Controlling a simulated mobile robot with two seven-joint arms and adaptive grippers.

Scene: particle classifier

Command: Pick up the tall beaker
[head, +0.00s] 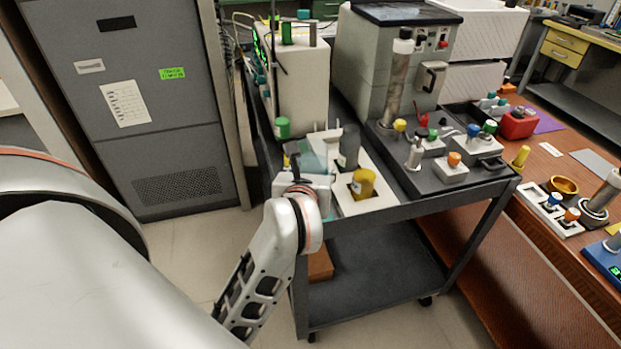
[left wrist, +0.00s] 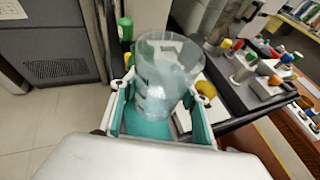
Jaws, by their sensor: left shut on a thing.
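The tall beaker (left wrist: 168,62) is clear and open-topped, upright or nearly so in the left wrist view. My left gripper (left wrist: 158,98) is shut on it, with a teal-lined finger on each side of the glass. In the head view the left gripper (head: 304,166) is at the near left end of the cart top. There the beaker (head: 313,153) is a faint bluish shape, partly hidden by the gripper. I cannot tell whether its base touches anything. My right gripper is not in view.
A white tray (head: 352,208) on the cart holds a yellow-capped container (head: 362,183) and a dark grey cylinder (head: 349,146), close right of the gripper. A green-capped bottle (head: 282,128) stands behind. Clear floor (head: 190,245) lies left of the cart.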

